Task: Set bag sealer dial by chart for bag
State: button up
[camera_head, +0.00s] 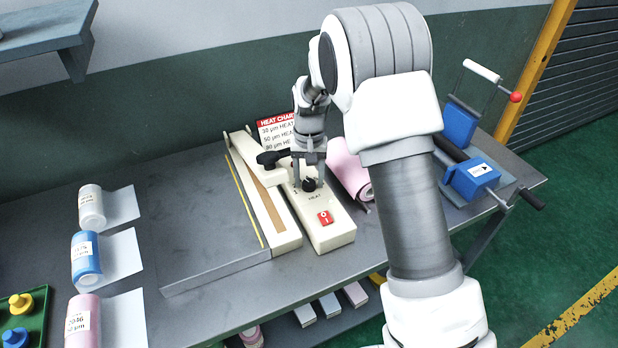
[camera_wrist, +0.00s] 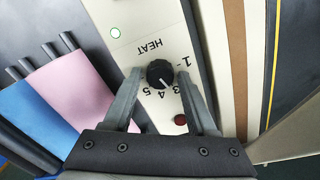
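The bag sealer (camera_head: 328,238) is cream, with a HEAT panel and a red switch. Its black dial (camera_head: 309,184) also shows in the wrist view (camera_wrist: 160,74). The dial's white mark points down-right, seemingly between 3 and 4; 1, 4 and 5 are readable and 2 is hidden. My gripper (camera_head: 309,160) is over the dial; in the wrist view its fingers (camera_wrist: 160,78) stand open on either side, with small gaps visible. The heat chart (camera_head: 275,130) stands behind the sealer; it lists micron rows, but their heat values are hidden by my arm.
A larger pink roll (camera_head: 347,165) lies right of the sealer. A blue cranked device (camera_head: 470,177) is at the right end.

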aim_at(309, 182)
jog(key=shift+o, duration=0.9)
notch_tip(309, 182, up, 17)
jog(key=shift+r+p, duration=0.2)
jog(key=shift+p, duration=0.25)
